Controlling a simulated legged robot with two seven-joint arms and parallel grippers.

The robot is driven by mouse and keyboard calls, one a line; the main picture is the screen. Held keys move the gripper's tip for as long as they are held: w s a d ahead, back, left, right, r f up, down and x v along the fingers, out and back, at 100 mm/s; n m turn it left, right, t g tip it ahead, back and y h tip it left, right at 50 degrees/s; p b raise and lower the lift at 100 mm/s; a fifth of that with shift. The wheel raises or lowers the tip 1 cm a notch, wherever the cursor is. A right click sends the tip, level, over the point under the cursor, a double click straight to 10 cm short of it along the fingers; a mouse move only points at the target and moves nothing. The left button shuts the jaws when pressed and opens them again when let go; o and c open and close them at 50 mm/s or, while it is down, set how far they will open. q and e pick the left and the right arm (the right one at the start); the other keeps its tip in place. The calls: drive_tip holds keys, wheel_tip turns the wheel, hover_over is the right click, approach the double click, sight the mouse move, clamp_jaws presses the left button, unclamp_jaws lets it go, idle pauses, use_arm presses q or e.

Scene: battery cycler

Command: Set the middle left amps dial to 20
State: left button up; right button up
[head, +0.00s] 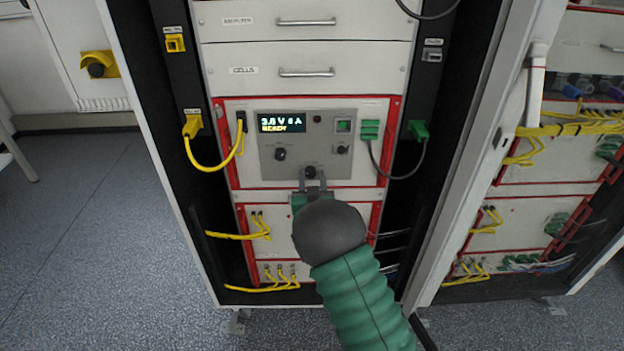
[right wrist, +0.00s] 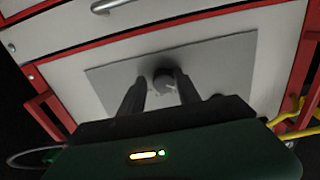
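The left cabinet's middle unit has a grey control panel (head: 270,170). Its lit display (head: 281,124) appears to read "3.6 V 6 A" and "READY". Three dark dials show: a left dial (head: 280,154), a right dial (head: 342,149) and a lower middle dial (head: 310,172). Their labels are too small to read, so I cannot tell which is amps. My right gripper (head: 312,183) is open just below the lower middle dial. In the right wrist view its fingers (right wrist: 161,94) stand apart, one on either side of a dial (right wrist: 164,79); contact is unclear. My left gripper is not in view.
Yellow cables (head: 205,166) loop at the panel's left. A green plug (head: 418,129) and dark cable are at its right. Drawers with handles (head: 306,72) sit above. An open white door edge (head: 480,150) and a second cabinet stand to the right. Floor is clear at left.

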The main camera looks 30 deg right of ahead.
drive_tip(key=shift+c, duration=1.2)
drive_tip(key=shift+w+a, duration=0.1)
drive_tip(key=shift+a, duration=0.25)
clamp_jaws()
drive_tip(key=shift+d, duration=0.15)
